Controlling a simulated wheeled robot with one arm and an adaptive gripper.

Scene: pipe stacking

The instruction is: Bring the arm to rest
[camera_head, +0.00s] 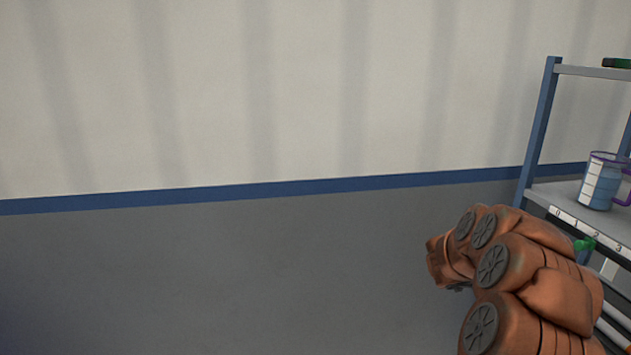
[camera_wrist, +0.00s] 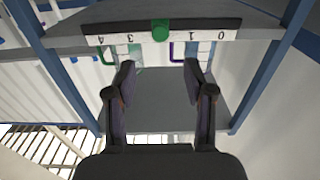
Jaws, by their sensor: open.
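My gripper (camera_wrist: 161,85) shows in the wrist view with its two dark fingers spread apart and nothing between them. It faces the shelf rack, whose numbered white label strip (camera_wrist: 110,38) appears upside down in this view. In the head view my orange-brown arm is folded at the lower right, in front of the rack. The gripper's fingers cannot be made out in the head view.
The rack has blue posts (camera_head: 538,130) and a grey shelf (camera_head: 556,196) at the right. A blue-and-white mug with a purple handle (camera_head: 599,183) stands on it. A green knob (camera_wrist: 160,30) sits at the label strip. The grey wall and left side are clear.

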